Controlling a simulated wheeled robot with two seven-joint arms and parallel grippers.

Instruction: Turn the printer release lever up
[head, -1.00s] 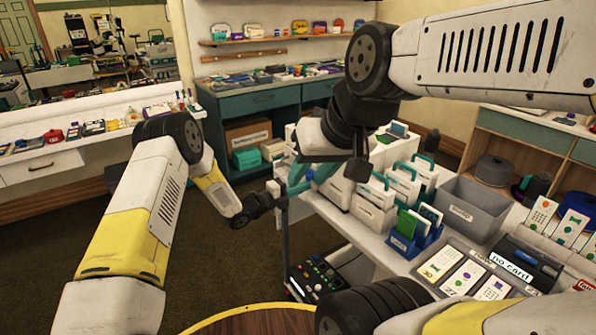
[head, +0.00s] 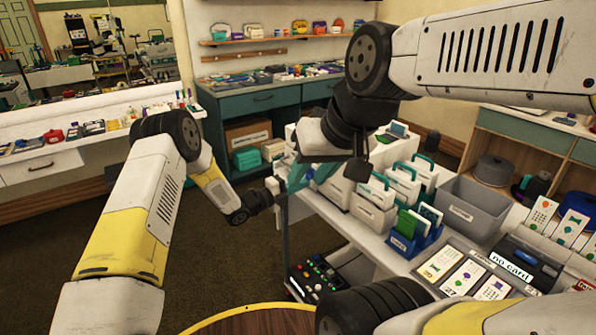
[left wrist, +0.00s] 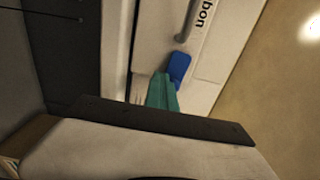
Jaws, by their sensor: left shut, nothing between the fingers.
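The blue release lever (left wrist: 180,67) shows in the left wrist view on the pale front of the printer (left wrist: 213,65), below a grey handle and lettering ending in "bon". My left gripper (left wrist: 161,90) has teal fingers, shut and empty. Their tips overlap the lower end of the lever; I cannot tell whether they touch it. In the head view the left gripper (head: 297,179) is small, at the cart's far left end. The printer is largely hidden there behind my other arm. My right gripper does not show clearly.
The cart carries white card boxes (head: 373,215), a blue card holder (head: 405,248), a grey bin (head: 472,209) and a "no card" reader (head: 512,268). A control panel (head: 318,287) sits low. A round wooden top (head: 255,322) is in front. Floor (head: 225,265) is open at left.

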